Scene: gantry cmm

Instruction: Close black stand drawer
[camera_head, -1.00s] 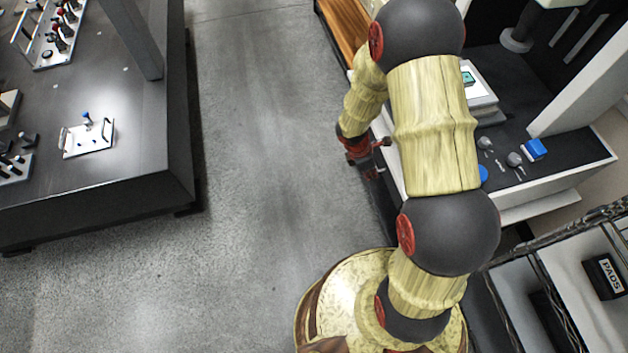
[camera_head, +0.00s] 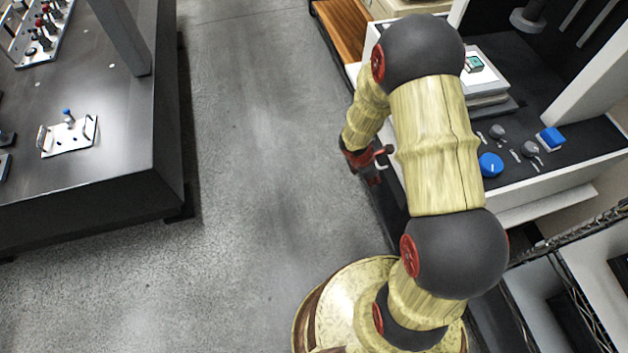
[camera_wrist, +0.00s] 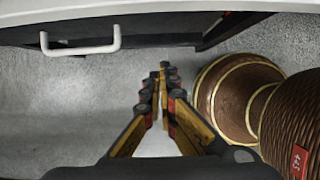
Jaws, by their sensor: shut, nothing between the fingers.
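My gripper (camera_head: 376,178) hangs low beside the left side of the black-and-white stand (camera_head: 560,175) in the head view. In the wrist view my gripper (camera_wrist: 162,72) has its fingers brought together at the tips, with nothing between them. A dark drawer front (camera_wrist: 150,35) with a pale bar handle (camera_wrist: 82,42) runs along the top of the wrist view. The handle lies to the left of the fingertips, apart from them. My arm hides much of the stand's near side in the head view, and I cannot tell how far out the drawer is.
A blue disc (camera_head: 490,164), grey knobs and a blue block (camera_head: 551,138) lie on the stand's top. A dark table (camera_head: 110,150) with a small fixture plate (camera_head: 70,138) stands at left. Grey floor (camera_head: 270,130) is clear between them. A wire rack is at lower right.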

